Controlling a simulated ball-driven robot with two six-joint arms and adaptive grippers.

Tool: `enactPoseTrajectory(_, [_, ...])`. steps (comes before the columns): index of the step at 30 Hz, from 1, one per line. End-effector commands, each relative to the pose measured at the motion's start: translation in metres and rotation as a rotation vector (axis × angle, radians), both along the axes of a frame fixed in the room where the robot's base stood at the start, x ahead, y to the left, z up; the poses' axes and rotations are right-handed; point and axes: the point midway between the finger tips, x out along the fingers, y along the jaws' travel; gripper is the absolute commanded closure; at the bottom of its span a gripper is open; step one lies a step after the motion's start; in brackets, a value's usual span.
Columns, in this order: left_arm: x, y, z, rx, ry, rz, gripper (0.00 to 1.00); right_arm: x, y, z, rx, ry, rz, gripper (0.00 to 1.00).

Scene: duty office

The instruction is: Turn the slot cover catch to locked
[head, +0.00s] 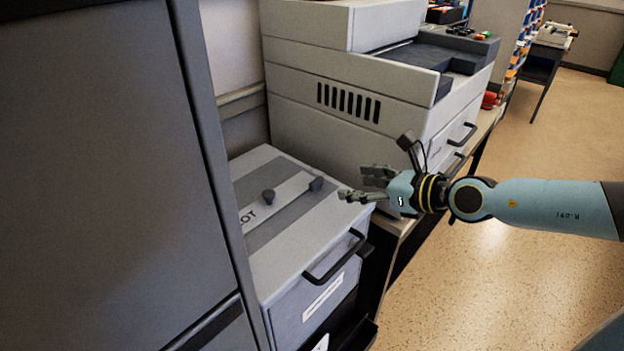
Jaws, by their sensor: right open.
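A grey box (330,215) stands on the counter, with a darker grey band across its top. A light strip on this band carries part of a label ending in "OT". My left gripper is not in view.
A large grey machine (345,128) with vent slots stands behind the box. A black handle (335,257) juts from the box's front. A tall dark cabinet (95,150) fills the left side. The speckled floor (500,270) on the right is clear.

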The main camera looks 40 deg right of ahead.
Motion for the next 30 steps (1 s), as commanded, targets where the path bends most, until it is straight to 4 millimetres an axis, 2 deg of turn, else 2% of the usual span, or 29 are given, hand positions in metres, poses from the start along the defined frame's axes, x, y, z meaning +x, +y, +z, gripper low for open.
enactPoseTrajectory(4, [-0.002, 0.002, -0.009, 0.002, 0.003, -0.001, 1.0, 0.015, 0.001, -0.009, -0.011, 0.001, 0.006, 0.37])
enactPoseTrajectory(12, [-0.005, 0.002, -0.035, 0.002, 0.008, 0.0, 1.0, 0.065, 0.005, -0.031, -0.006, -0.001, 0.003, 0.37])
enactPoseTrajectory(18, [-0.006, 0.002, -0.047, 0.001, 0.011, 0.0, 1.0, 0.09, 0.007, -0.041, -0.006, 0.003, 0.002, 0.37])
enactPoseTrajectory(22, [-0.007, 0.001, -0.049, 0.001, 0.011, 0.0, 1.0, 0.097, 0.008, -0.042, -0.007, 0.002, 0.004, 0.37])
enactPoseTrajectory(30, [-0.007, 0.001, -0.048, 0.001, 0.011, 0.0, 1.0, 0.098, 0.008, -0.041, -0.007, 0.002, 0.004, 0.37])
